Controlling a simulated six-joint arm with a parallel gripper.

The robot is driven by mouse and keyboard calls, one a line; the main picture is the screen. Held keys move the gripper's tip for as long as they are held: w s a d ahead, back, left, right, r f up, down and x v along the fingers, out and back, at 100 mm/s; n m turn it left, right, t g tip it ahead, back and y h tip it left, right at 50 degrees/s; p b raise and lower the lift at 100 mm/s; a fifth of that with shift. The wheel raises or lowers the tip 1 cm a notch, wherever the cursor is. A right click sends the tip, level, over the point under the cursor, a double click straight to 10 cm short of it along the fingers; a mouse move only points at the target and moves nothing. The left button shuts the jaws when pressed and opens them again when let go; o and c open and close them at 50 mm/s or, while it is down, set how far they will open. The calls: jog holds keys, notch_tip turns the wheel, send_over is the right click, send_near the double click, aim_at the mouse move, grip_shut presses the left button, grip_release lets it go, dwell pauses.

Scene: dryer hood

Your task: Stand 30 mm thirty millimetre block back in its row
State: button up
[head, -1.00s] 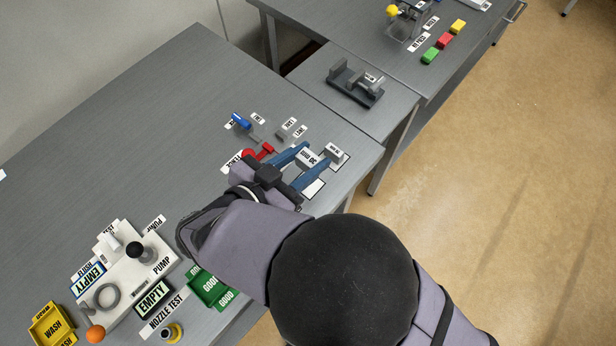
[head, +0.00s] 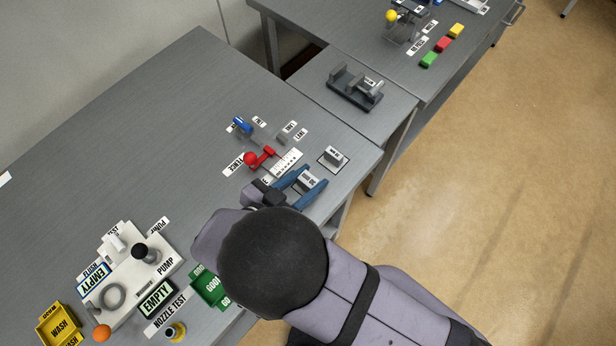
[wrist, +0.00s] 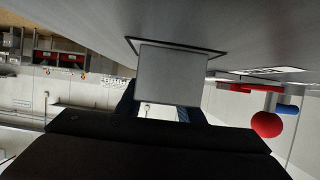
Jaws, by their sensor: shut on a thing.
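The 30 mm block (head: 309,180), grey with a white labelled face, is between the two blue fingers of my gripper (head: 315,177), which is shut on it near the table's front right edge. In the wrist view the block (wrist: 170,80) fills the space between the fingers and overlaps a dark-outlined patch (wrist: 212,48) on the table. I cannot tell whether its base touches the table. A second grey block (head: 333,157) stands in its own outlined square, just beyond and right of the fingertips, apart from them.
A red-knobbed fence piece (head: 258,160), a white ruled strip (head: 285,163) and a blue-ended piece (head: 242,124) lie left of and beyond the gripper. The pump plate (head: 125,265) and green tray (head: 210,287) are at lower left. The left back tabletop is clear.

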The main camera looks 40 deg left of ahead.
aim_at(304, 185)
jog(key=shift+f, duration=0.2)
jog(key=o, duration=1.2)
jog(key=shift+o, duration=0.2)
jog(key=shift+r, duration=0.1)
jog(key=shift+r, duration=0.1)
jog(key=shift+b+v, duration=0.5)
jog(key=shift+v, duration=1.55)
jog(key=shift+w, duration=0.1)
